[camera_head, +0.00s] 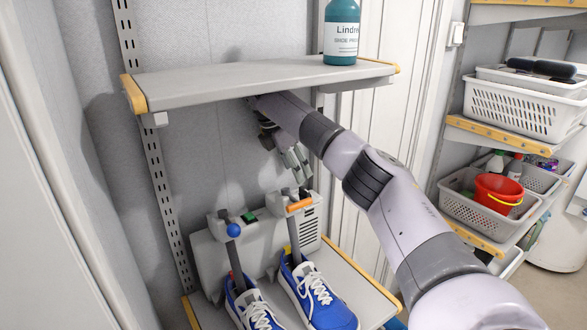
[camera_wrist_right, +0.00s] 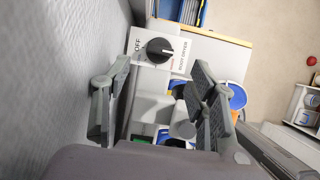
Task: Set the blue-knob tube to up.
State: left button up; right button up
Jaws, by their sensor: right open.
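The boot dryer (camera_head: 262,240) stands on the lower shelf as a grey box. Its blue-knob tube is on the left; the round blue knob (camera_head: 233,230) sits at the top and the dark tube (camera_head: 237,265) runs down into a blue shoe (camera_head: 252,306). The orange-knob tube (camera_head: 294,240) beside it runs into the other blue shoe (camera_head: 316,295). My right gripper (camera_head: 296,168) is open and empty, above the orange knob (camera_head: 299,204) and up and right of the blue knob. Its open fingers also show in the right wrist view (camera_wrist_right: 158,100). My left gripper is out of view.
An upper shelf (camera_head: 240,82) with a teal bottle (camera_head: 342,35) lies close over my right gripper. The back wall is near. A green switch (camera_head: 249,216) is on the dryer; a black dial (camera_wrist_right: 159,50) shows in the wrist view. Baskets (camera_head: 490,215) stand at right.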

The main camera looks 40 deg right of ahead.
aim_at(233, 230)
jog(key=k+l, duration=0.2)
jog(key=k, duration=0.3)
jog(key=k+l, duration=0.25)
jog(key=k, duration=0.2)
jog(key=k+l, duration=0.2)
jog(key=k, duration=0.3)
